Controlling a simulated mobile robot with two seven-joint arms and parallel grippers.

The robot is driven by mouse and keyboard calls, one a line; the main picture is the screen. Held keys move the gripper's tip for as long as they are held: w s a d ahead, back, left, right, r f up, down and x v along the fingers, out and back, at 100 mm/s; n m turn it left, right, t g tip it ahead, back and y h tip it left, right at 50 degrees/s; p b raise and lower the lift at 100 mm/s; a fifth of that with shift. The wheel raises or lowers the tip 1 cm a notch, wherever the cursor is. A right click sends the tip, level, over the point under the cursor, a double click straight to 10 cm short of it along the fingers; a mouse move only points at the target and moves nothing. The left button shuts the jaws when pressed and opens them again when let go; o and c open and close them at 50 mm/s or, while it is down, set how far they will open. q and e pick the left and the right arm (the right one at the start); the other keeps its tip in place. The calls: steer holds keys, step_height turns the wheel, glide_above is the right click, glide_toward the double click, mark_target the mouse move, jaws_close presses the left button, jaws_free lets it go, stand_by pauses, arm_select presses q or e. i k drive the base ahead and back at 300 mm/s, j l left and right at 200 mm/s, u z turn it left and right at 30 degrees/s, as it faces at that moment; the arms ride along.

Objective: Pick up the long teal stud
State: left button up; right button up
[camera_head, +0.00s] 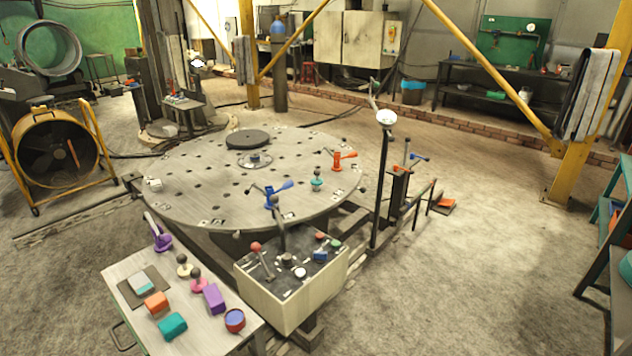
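A small teal piece with a rounded knob on top (317,182) stands upright near the front right edge of the round grey perforated table (190,180). It is the most stud-like teal thing in view, but its length is hard to judge. A teal block (172,326) lies on the small side table (125,269) at the lower left. A pale teal-topped block (142,284) sits on a dark pad there. Neither of my grippers shows in the head view.
A blue clamp (270,195) and an orange clamp (338,160) stand on the round table near the teal piece. A control box (290,285) with levers and a lamp post (381,190) stand in front. Open floor (480,270) lies to the right.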

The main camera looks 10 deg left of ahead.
mark_target(316, 180)
steer(key=i+l+u, duration=0.15)
steer(key=l, duration=0.25)
steer(key=i+l+u, duration=0.15)
steer(key=i+l, duration=0.2)
steer(key=i+l+u, duration=0.15)
steer(key=i+l, duration=0.15)
steer(key=i+l+u, duration=0.15)
steer(key=i+l, duration=0.15)
steer(key=l, duration=0.25)
steer(key=i+l+u, duration=0.15)
steer(key=i+l, duration=0.15)
steer(key=i+l+u, duration=0.15)
steer(key=l, duration=0.3)
steer(key=i+l+u, duration=0.3)
steer(key=i+l, duration=0.45)
